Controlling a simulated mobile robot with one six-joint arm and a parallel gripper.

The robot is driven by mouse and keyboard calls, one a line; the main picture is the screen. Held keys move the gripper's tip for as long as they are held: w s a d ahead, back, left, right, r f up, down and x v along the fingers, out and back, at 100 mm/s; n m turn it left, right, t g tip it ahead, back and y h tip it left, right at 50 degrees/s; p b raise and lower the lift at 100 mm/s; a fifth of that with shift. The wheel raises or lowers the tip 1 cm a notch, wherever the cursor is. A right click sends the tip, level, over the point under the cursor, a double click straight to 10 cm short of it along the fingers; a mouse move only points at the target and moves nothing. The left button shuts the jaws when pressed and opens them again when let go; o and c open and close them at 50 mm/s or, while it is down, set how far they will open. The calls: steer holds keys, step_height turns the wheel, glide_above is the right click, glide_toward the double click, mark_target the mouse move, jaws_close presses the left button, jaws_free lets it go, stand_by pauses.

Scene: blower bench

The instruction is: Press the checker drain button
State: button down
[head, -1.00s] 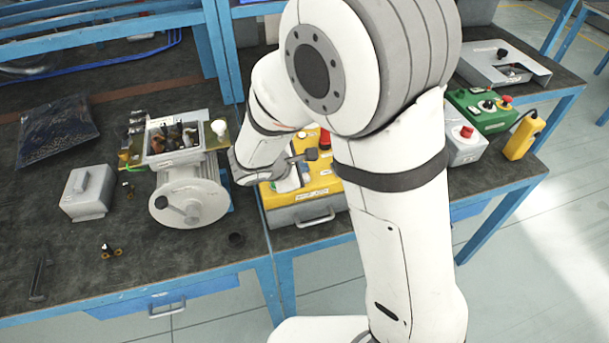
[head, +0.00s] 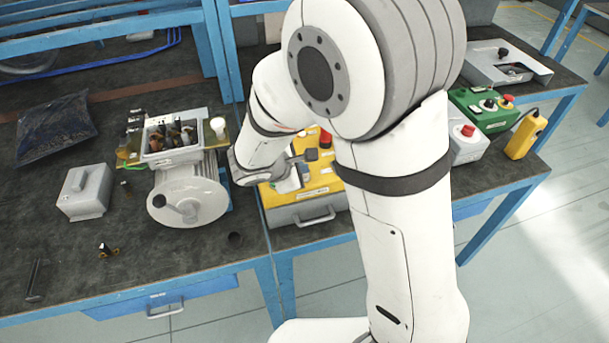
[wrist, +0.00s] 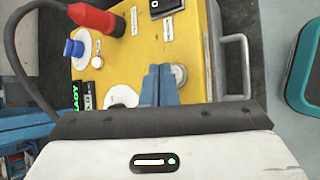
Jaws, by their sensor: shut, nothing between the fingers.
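The checker (head: 329,182) is a box with a yellow top and grey front on the bench, partly hidden by my arm in the head view. Its yellow panel (wrist: 195,45) fills the upper middle of the wrist view. My gripper (wrist: 159,70) has its blue fingers together and empty over the panel. A round grey metal button (wrist: 180,75) shows right beside the fingertips, partly behind them. I cannot tell whether the fingers touch it, and I cannot read its label. A white round part (wrist: 123,96) lies left of the fingers.
On the panel are a red plug-like part (wrist: 95,18) with a cable, a blue knob (wrist: 74,48) and a black switch (wrist: 165,7). A grey handle (wrist: 238,65) borders it. A motor (head: 188,195) stands left of the checker; a green control box (head: 484,108) stands right.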

steer(key=shift+f+b, duration=0.35)
steer(key=shift+b, duration=0.15)
stand_by(0.5)
stand_by(0.8)
steer(key=shift+r+p, duration=0.45)
steer(key=shift+r, duration=0.35)
steer(key=shift+r+p, duration=1.8)
steer(key=shift+r, duration=0.75)
